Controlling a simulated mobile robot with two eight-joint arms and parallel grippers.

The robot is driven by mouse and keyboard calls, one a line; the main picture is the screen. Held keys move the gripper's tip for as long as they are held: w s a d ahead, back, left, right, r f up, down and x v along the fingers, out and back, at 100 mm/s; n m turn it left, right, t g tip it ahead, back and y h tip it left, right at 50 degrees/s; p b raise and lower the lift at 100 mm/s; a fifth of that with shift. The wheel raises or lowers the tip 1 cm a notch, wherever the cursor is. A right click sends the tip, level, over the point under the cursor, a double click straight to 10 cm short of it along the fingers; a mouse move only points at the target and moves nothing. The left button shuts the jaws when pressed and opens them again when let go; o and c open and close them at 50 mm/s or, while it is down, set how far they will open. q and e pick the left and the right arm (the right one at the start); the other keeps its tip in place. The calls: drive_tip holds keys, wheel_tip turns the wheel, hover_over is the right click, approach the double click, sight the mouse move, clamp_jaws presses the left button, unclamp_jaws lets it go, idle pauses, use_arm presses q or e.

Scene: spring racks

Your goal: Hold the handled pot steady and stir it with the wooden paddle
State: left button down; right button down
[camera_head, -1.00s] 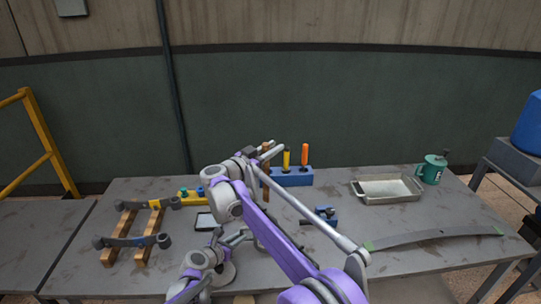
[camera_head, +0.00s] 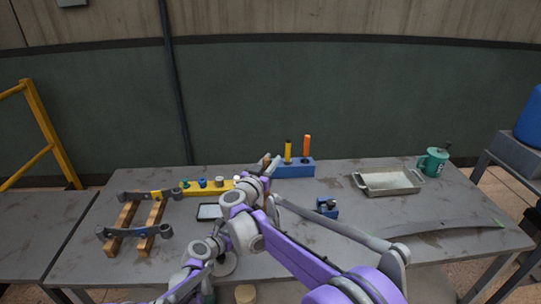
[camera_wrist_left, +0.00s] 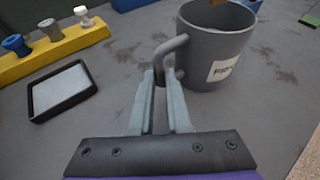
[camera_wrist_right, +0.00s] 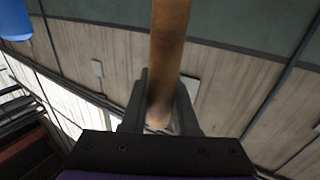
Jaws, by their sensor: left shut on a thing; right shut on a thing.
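The grey handled pot (camera_wrist_left: 215,60) stands on the table in the left wrist view, with a white label on its side. My left gripper (camera_wrist_left: 162,85) is shut on its side handle (camera_wrist_left: 170,58). In the right wrist view, my right gripper (camera_wrist_right: 160,100) is shut on the paddle's round wooden shaft (camera_wrist_right: 170,40). In the head view, my right arm hides the pot and most of the paddle.
A yellow rack (camera_head: 208,187) with small plugs and a dark-framed pad (camera_head: 209,212) lie left of the pot. A blue block (camera_head: 294,169) with upright tools stands behind. A small blue device (camera_head: 327,207), metal tray (camera_head: 390,181), green can (camera_head: 433,161) and leaf spring (camera_head: 440,226) are right.

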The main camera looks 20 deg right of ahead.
wheel_tip(320, 180, down, 10)
drive_tip(key=shift+r, duration=0.2)
idle(0.8)
drive_tip(key=c, duration=1.4)
unclamp_jaws()
clamp_jaws()
drive_tip(key=shift+a, duration=0.1)
